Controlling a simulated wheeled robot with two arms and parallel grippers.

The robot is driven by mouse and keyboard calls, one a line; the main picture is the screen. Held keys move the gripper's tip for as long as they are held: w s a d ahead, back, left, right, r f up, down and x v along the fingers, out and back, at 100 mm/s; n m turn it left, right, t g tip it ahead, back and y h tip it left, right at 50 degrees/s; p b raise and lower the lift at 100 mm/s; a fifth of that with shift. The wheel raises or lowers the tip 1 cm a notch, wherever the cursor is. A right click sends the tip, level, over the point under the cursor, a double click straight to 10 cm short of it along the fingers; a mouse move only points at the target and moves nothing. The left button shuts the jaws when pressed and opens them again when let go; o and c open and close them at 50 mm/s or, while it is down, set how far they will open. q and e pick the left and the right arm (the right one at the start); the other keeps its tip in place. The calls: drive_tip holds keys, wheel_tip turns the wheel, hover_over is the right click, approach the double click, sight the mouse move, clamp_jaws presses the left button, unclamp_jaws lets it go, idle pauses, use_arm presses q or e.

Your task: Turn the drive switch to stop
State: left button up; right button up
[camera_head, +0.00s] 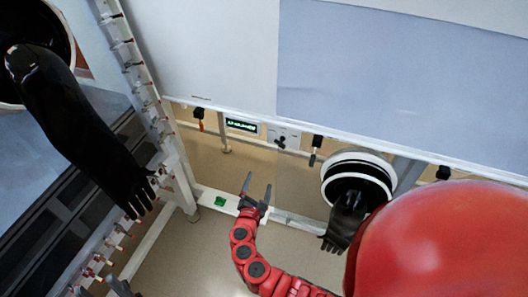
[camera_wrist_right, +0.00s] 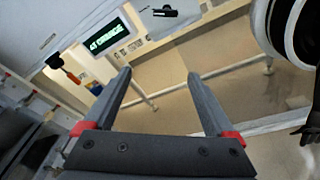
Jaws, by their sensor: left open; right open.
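The drive switch appears to be the black rotary knob (camera_head: 281,142) on a small white panel, right of a green-lit display (camera_head: 242,126). In the right wrist view the knob (camera_wrist_right: 166,13) is near the top, seen small and at an angle, so its exact setting is hard to read. My right gripper (camera_head: 257,184) is open and empty, below and left of the knob in the head view and apart from it. Its two fingers (camera_wrist_right: 158,80) point toward the panel. My left gripper (camera_head: 98,284) is at the bottom left edge, mostly cut off, open.
Black gloves hang from round ports at left (camera_head: 85,130) and right (camera_head: 347,215). Tags or handles (camera_head: 199,115) hang along the panel's lower edge. A white post with several small fittings (camera_head: 145,85) stands left. A white rail (camera_head: 270,213) runs low, with open floor below.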

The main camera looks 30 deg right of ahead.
sight(279, 146)
wheel_tip(279, 146, up, 4)
drive_tip(key=s+d+h, duration=0.2)
drive_tip(key=h, duration=0.1)
drive_tip(key=shift+m+g, duration=0.4)
drive_tip(key=x, duration=1.7)
drive_tip(key=shift+w+a+f, duration=0.3)
drive_tip(key=shift+w+f, duration=0.1)
drive_tip(key=shift+w, duration=0.05)
drive_tip(key=c, duration=1.4)
